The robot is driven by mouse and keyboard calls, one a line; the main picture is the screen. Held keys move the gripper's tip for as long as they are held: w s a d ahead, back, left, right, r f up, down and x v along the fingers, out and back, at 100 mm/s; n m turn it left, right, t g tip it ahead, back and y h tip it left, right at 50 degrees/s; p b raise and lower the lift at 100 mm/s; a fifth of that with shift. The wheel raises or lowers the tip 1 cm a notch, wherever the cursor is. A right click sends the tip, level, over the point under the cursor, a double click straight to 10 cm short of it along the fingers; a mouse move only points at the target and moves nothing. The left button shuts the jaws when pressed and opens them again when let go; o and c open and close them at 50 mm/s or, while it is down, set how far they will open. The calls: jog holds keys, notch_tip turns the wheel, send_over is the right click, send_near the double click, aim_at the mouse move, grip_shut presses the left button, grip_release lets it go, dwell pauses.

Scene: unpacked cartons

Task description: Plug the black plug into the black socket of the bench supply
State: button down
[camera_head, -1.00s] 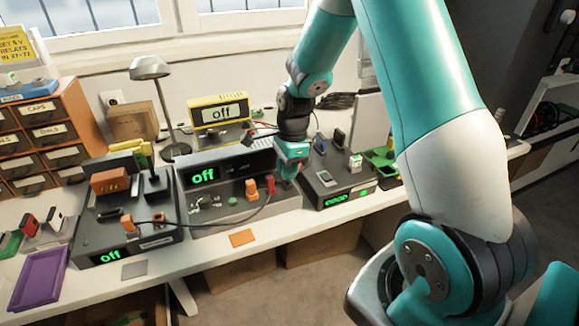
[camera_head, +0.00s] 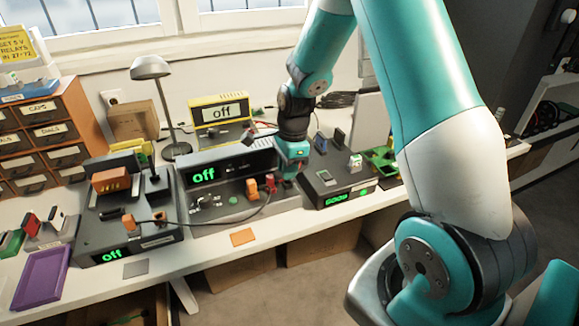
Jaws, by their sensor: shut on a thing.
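The bench supply (camera_head: 215,212) is the grey unit in the middle of the bench, with a green "off" display. An orange plug (camera_head: 252,188) and a red plug (camera_head: 270,184) stand upright on its front panel. My gripper (camera_head: 288,177) points down at the right end of this panel, just right of the red plug. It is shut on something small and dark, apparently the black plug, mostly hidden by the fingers. The black socket is hidden or too small to make out. I cannot tell whether the held plug touches the panel.
A dark unit (camera_head: 125,240) with an "off" display stands left, a black cable (camera_head: 215,224) running from it across the supply's front. Another unit (camera_head: 340,185) with a green display stands close right of my gripper. A yellow meter (camera_head: 220,112) and a lamp (camera_head: 150,68) stand behind.

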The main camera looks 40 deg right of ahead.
jog(key=shift+f, duration=0.7)
dwell(1.4)
jog(key=c, duration=1)
grip_release()
jog(key=r, duration=0.5)
jog(key=d+r, duration=0.1)
jog(key=r, duration=0.5)
jog(key=d+r+p, duration=0.1)
jog(key=r, duration=0.5)
jog(key=shift+s+r, duration=0.15)
jog(key=shift+s, duration=0.15)
